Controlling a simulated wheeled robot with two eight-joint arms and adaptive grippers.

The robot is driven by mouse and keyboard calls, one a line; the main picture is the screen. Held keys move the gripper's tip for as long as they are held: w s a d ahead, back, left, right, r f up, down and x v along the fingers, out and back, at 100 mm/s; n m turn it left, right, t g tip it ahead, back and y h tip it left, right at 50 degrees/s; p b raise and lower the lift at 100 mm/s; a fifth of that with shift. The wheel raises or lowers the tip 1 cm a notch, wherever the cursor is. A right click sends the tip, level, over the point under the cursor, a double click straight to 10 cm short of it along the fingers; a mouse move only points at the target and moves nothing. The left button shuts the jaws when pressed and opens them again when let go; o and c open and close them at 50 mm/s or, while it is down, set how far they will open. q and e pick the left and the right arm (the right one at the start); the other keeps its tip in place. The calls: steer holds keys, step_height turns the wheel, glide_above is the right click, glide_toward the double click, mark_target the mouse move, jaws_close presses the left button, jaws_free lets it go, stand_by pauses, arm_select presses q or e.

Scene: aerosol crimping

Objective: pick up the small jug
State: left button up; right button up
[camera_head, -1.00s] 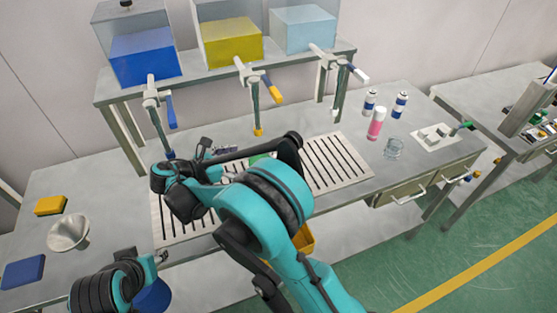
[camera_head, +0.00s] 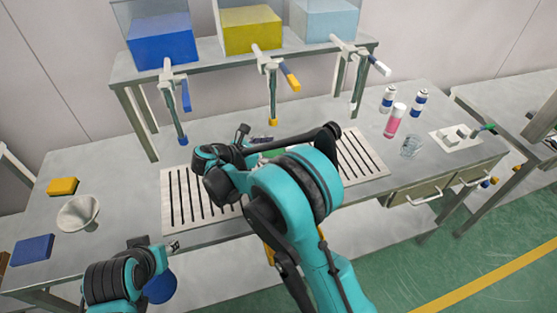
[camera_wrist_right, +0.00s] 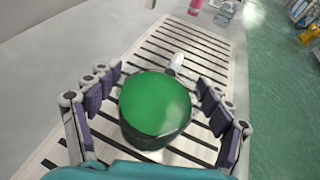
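In the right wrist view a round vessel with a flat green top (camera_wrist_right: 158,105) and dark lower side stands on the slatted grate; I take it for the small jug. A pale piece juts from its far side. My right gripper (camera_wrist_right: 160,110) is open, with its padded fingers on either side of the jug and visible gaps to both. In the head view my right arm hides most of the jug; only a bit of green (camera_head: 272,153) shows. My left gripper (camera_head: 173,247) is low at the table's front edge, too small to read.
The slatted grate (camera_head: 352,160) lies mid-table under taps and tanks. A pink bottle (camera_head: 394,124), white-and-blue cans (camera_head: 418,103) and a clear glass (camera_head: 411,146) stand right.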

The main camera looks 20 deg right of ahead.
steer(key=c, duration=1.2)
step_height(320, 180, up, 10)
steer(key=p, duration=0.4)
steer(key=s+f+n+t+y, duration=0.1)
steer(key=s+n+t+y, duration=0.1)
steer(key=n, duration=0.1)
steer(key=s+f+n+t+y, duration=0.2)
steer(key=n+t+y, duration=0.1)
steer(key=s+d+f+n+t+y, duration=0.1)
steer(key=s+n+t+y, duration=0.1)
steer(key=n+t+y, duration=0.1)
steer(key=shift+d+f+n, duration=0.1)
steer(key=shift+f+n, duration=0.25)
steer(key=shift+n, duration=0.05)
steer(key=shift+s+a+r+n+y, duration=0.1)
steer(key=shift+s+a+n+y, duration=0.2)
steer(key=shift+s+n+y, duration=0.15)
